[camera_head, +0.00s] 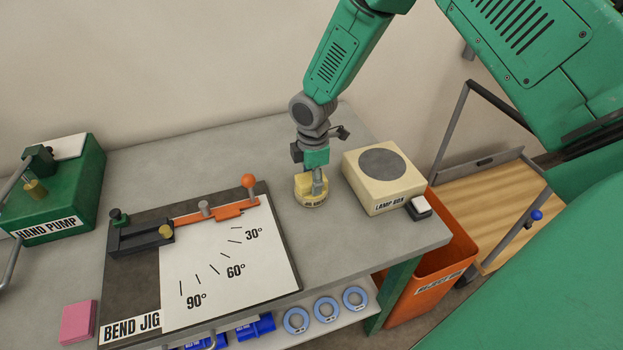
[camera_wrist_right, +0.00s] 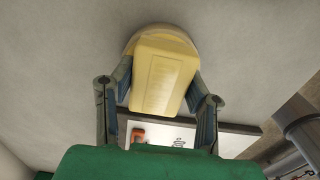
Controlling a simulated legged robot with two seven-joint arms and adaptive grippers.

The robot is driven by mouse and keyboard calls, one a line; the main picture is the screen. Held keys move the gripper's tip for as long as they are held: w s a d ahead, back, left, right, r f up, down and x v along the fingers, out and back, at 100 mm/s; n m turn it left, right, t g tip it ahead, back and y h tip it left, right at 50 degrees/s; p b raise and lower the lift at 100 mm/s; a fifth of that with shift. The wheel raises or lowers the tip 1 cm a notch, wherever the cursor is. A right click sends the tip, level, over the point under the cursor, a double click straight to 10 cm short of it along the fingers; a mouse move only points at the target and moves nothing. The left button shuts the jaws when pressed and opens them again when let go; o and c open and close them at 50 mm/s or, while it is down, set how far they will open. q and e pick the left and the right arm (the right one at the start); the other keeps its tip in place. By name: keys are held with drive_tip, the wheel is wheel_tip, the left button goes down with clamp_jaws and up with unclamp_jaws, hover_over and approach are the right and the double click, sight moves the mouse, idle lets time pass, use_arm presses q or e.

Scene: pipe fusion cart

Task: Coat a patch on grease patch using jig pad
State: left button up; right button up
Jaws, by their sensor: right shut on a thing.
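I cannot make out a marked grease patch. My left gripper is not in view.
The bend jig (camera_head: 285,275), with an orange lever and white angle board, lies left of the pad. The lamp box (camera_head: 368,200) stands close on the right, beside a white-topped switch (camera_head: 419,208). A green hand pump (camera_head: 75,190) is far left, a pink block (camera_head: 77,322) front left.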

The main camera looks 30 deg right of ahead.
drive_tip(key=shift+s, duration=0.1)
wheel_tip(320, 180, up, 2)
drive_tip(key=shift+p, duration=0.95)
wheel_tip(320, 180, up, 3)
drive_tip(key=shift+f+p, duration=0.1)
drive_tip(key=shift+p, duration=1.05)
drive_tip(key=shift+r, duration=1.1)
drive_tip(key=shift+f, duration=0.1)
